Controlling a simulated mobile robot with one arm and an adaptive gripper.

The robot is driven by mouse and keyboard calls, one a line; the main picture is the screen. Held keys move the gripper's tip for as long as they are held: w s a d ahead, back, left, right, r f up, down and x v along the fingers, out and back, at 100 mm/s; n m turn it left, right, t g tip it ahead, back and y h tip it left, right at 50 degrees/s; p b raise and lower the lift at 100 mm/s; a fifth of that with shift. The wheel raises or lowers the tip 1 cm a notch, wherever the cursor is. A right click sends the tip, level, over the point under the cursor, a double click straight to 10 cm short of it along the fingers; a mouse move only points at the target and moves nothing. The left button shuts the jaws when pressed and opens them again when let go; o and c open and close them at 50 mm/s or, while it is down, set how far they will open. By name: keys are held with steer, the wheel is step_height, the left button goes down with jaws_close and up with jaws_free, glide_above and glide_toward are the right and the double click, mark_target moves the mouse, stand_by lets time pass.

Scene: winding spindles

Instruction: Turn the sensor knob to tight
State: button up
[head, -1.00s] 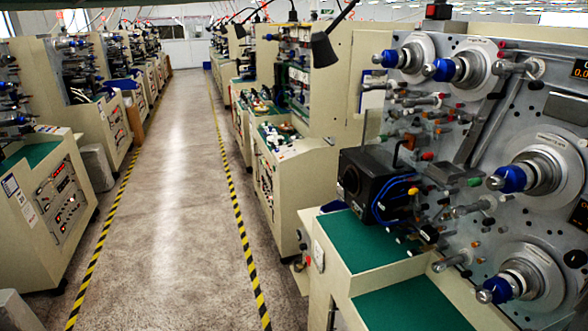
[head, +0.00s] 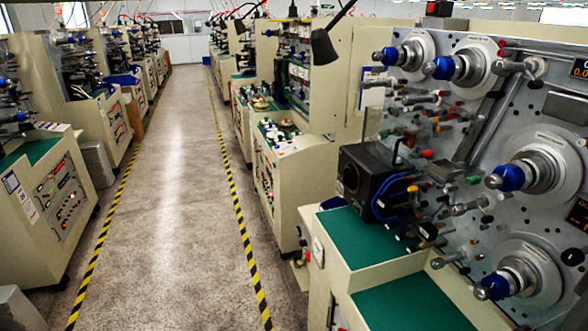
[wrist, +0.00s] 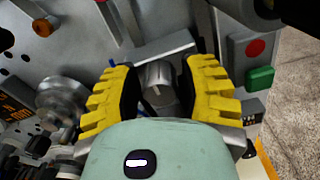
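A grey metal knob (wrist: 160,88) with a dark line on its face shows in the middle of the wrist view, in front of a grey machine panel. I take it to be the sensor knob, but I see no readable label. My gripper (wrist: 159,90) has yellow ribbed fingers with dark inner pads, one on each side of the knob. The fingers are apart, with a visible gap on the left and a narrower one on the right. The knob's lower part is hidden behind the gripper's pale green body. My gripper does not show in the head view.
In the wrist view, a red button (wrist: 256,48) and a green button (wrist: 260,79) sit right of the fingers. A metal roller (wrist: 62,98) is on the left. In the head view, a winding machine (head: 470,130) stands at right; the aisle floor (head: 170,200) is clear.

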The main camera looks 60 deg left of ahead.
jaws_close()
